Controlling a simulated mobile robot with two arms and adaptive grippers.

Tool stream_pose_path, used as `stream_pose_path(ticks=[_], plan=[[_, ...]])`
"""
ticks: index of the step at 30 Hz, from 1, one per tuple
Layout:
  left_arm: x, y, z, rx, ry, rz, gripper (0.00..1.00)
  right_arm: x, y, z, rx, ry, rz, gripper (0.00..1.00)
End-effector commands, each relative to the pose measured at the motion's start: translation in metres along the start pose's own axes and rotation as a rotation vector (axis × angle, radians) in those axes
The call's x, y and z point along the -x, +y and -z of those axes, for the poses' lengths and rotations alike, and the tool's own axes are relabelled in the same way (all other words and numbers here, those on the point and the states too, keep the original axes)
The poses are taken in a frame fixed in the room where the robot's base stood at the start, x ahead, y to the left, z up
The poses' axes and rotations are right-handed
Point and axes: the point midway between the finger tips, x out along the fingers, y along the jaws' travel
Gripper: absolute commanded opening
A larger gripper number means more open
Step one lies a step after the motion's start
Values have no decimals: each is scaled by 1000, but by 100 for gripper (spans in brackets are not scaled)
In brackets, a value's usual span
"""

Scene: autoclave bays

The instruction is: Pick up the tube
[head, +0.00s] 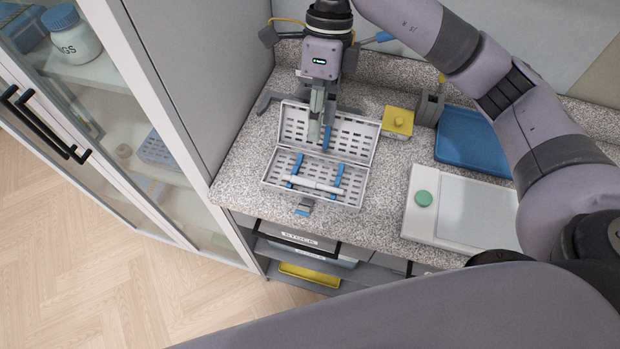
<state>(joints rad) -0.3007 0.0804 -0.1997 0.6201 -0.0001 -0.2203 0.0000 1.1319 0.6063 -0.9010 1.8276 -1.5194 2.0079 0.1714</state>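A pale, slim tube (313,184) lies crosswise over two blue bars in the near half of an open, perforated metal tray (273,172). My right gripper (318,136) points down over the hinged far half of the tray, behind the tube. It looks apart from the tube. Its narrow fingers overlap from this angle, so their opening cannot be made out. My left gripper is not in view.
A yellow block (398,121) and a blue tray (470,143) are to the right on the speckled counter (386,180). A glass-door cabinet (150,110) borders the left.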

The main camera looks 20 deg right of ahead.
Motion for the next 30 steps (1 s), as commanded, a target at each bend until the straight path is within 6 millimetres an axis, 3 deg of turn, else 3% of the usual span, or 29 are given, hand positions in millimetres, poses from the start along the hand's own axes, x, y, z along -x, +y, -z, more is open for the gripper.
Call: stream_pose_path(ticks=[9, 17, 23, 30], plan=[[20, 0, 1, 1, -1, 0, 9, -63, 2, 0, 1, 0, -5, 37], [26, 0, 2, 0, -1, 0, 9, -83, 1, 0, 1, -1, -3, 37], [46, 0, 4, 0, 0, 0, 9, -109, -2, 3, 0, 1, -6, 37], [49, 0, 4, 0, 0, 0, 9, -132, -4, 2, 2, -3, -2, 37]])
